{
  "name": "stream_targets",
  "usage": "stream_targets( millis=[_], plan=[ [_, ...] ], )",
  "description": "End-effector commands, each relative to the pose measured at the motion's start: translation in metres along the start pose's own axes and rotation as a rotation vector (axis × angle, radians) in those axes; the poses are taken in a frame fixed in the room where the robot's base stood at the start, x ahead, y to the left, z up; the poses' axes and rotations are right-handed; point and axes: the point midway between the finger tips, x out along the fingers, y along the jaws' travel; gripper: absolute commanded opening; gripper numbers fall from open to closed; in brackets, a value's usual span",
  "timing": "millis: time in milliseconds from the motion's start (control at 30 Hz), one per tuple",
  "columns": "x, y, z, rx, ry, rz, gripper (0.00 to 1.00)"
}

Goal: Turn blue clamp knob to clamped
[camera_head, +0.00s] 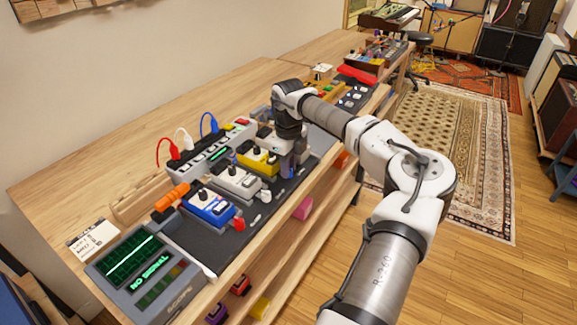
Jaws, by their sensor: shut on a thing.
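My gripper (290,163) points down at the far part of the pedal row, just right of a yellow pedal (258,161). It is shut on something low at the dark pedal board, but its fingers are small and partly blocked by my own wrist. I cannot make out the blue clamp knob or its position; the area at the fingertips is hidden. A blue pedal (207,207) with knobs sits nearer on the board, apart from the gripper.
A white pedal (237,182) sits between the blue and yellow pedals. A power strip (205,155) with red, white and blue cables runs behind them. A scope (145,268) stands at the near end. The wooden bench (160,118) is clear at the back.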

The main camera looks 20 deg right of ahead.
Motion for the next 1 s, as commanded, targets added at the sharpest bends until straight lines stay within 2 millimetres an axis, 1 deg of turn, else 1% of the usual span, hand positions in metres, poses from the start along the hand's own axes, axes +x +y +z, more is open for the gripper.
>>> stream_targets(
  millis=[500, 533, 600, 867, 1000],
  plan=[
    [-0.001, -0.001, -0.001, 0.020, 0.000, -0.003, 0.00],
    [-0.001, -0.001, -0.001, 0.020, 0.000, -0.003, 0.25],
    [-0.001, -0.001, -0.001, 0.020, 0.000, -0.002, 0.31],
    [-0.001, -0.001, 0.000, 0.018, 0.000, -0.001, 0.31],
    [-0.011, -0.001, 0.000, 0.018, -0.001, -0.003, 0.31]
  ],
)
